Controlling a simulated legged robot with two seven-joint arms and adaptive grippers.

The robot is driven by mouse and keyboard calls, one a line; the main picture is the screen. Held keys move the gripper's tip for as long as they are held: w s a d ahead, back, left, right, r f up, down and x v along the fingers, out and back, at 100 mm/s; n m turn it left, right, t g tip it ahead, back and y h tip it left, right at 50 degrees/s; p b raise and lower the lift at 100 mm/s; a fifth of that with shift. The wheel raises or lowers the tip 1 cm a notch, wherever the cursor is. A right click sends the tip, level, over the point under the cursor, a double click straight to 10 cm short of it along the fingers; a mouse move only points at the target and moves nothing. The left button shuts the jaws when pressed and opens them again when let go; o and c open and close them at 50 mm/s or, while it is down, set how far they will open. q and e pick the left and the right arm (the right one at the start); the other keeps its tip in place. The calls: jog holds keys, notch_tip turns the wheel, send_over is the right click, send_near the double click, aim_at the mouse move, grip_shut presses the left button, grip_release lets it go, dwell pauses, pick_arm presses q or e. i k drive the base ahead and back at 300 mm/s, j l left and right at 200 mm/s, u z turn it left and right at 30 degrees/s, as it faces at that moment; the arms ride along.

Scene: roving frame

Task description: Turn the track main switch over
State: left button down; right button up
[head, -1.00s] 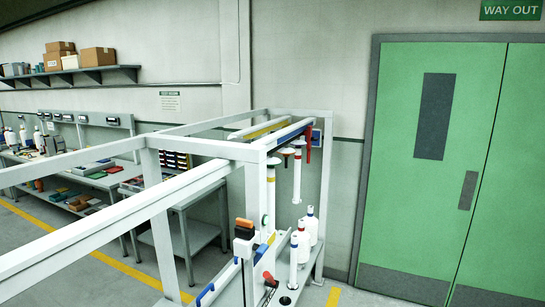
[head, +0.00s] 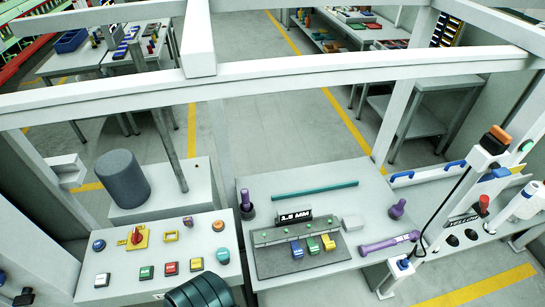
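A red rotary switch (head: 136,236) on a yellow plate sits on the sloping light-grey control panel (head: 120,272) at the lower left of the head view. It looks like the main switch; no label is readable at this size. The handle's exact angle is too small to tell. Neither of my grippers is in view, and nothing touches the switch.
A dark grey cylinder (head: 123,180) stands behind the panel. A dark ribbed round thing (head: 200,292) is at the bottom edge, close to the panel. To the right is a bench (head: 285,185) with purple-handled tools. White frame beams cross above.

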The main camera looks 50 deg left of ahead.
aim_at(137, 237)
jog(key=u, duration=3.15)
